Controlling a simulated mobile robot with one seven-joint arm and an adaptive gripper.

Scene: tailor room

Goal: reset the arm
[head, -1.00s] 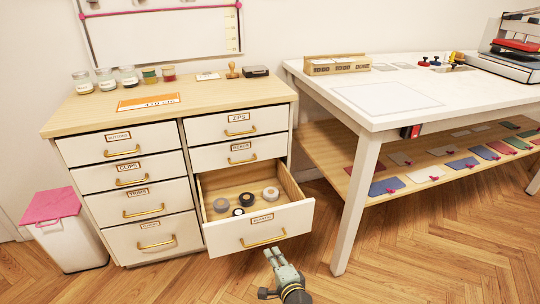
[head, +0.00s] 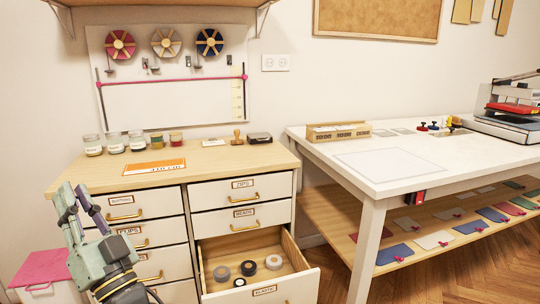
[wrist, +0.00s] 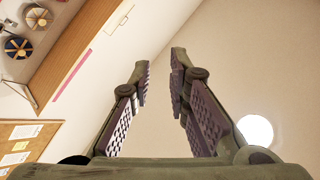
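My gripper (head: 74,194) is raised at the lower left of the head view, in front of the left column of the drawer cabinet, fingers pointing up. In the wrist view my gripper (wrist: 159,72) shows two fingers with a narrow gap between the tips and nothing held. It is partly open. The wrist camera looks up toward the ceiling and a round lamp (wrist: 255,131). The bottom right drawer (head: 262,291) of the cabinet is pulled out, with several rolls of tape inside. The arm hides parts of the left drawers.
The cabinet top (head: 215,160) holds jars, an orange card (head: 154,167), a stamp and a dark box. A white table (head: 440,152) with a lower shelf stands at the right. A bin with a pink lid (head: 41,268) is at the lower left. A wooden shelf (head: 155,2) hangs above.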

